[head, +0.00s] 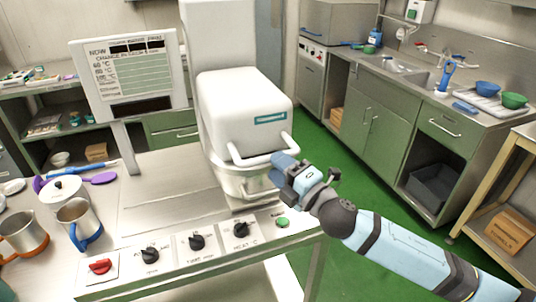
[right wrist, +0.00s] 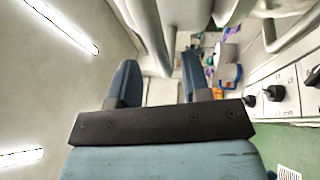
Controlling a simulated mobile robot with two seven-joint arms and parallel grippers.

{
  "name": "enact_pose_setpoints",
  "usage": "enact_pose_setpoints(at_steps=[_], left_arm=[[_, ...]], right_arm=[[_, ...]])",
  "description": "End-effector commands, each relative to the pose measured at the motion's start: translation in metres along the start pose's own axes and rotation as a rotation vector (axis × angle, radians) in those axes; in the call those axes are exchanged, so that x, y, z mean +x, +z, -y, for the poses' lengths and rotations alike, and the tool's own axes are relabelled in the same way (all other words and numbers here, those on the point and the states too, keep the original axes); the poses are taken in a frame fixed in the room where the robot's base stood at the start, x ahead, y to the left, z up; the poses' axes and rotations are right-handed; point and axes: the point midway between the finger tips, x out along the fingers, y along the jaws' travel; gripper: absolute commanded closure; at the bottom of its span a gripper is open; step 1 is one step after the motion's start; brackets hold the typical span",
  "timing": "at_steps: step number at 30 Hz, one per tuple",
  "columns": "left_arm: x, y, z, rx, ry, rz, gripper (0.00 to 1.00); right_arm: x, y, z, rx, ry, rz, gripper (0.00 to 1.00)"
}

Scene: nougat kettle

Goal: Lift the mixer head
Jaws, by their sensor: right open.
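The white, boxy mixer head (head: 235,108) is down over the steel kettle bowl (head: 228,180). A pale tubular handle (head: 250,161) runs around its front. My right gripper (head: 282,170) is at the front right end of this handle. In the right wrist view its two blue fingers (right wrist: 160,78) stand apart, with a pale bar (right wrist: 148,40), likely the handle, lying between them in the picture. I cannot tell whether the fingers touch it. My left gripper is not in view.
A display (head: 132,75) stands left of the mixer. Steel jugs (head: 78,222) are at front left. Green floor (head: 385,220) is open at right.

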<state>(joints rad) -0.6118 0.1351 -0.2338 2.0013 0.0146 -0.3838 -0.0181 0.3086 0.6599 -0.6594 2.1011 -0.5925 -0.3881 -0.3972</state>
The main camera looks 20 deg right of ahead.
Motion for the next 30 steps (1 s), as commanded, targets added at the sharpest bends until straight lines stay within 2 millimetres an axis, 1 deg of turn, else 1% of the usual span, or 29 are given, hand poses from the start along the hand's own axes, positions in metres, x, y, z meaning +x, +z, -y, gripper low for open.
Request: enact_pose_setpoints(at_steps=[1,3,7,11,18,19,20,21,23,24,30], left_arm=[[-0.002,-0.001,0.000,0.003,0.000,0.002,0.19],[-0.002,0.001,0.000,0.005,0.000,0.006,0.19],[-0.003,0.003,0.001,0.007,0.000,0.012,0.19],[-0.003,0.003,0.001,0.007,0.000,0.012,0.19],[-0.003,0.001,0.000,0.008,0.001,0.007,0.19],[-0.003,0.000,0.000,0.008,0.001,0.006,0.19],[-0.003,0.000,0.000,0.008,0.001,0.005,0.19],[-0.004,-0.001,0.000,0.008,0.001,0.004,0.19],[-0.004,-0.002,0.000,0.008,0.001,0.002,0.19],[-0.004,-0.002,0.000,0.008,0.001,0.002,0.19],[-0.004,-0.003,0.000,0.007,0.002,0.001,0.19]], right_arm=[[0.010,0.000,-0.003,0.000,0.002,0.000,0.56],[0.020,0.000,-0.002,0.001,0.002,0.000,0.56],[0.032,0.000,-0.001,0.001,0.001,0.000,0.56],[0.036,0.000,0.000,0.001,-0.001,0.000,0.56],[0.037,0.000,0.001,0.001,-0.001,0.000,0.56],[0.037,0.000,0.001,0.001,-0.001,0.000,0.61],[0.037,0.000,0.001,0.001,-0.001,0.000,0.68],[0.037,0.000,0.000,0.001,-0.001,0.000,0.77],[0.037,0.000,0.000,0.001,-0.001,0.000,0.91],[0.037,0.000,0.000,0.001,-0.001,0.000,1.00],[0.036,0.000,0.000,0.001,-0.001,0.000,1.00]])
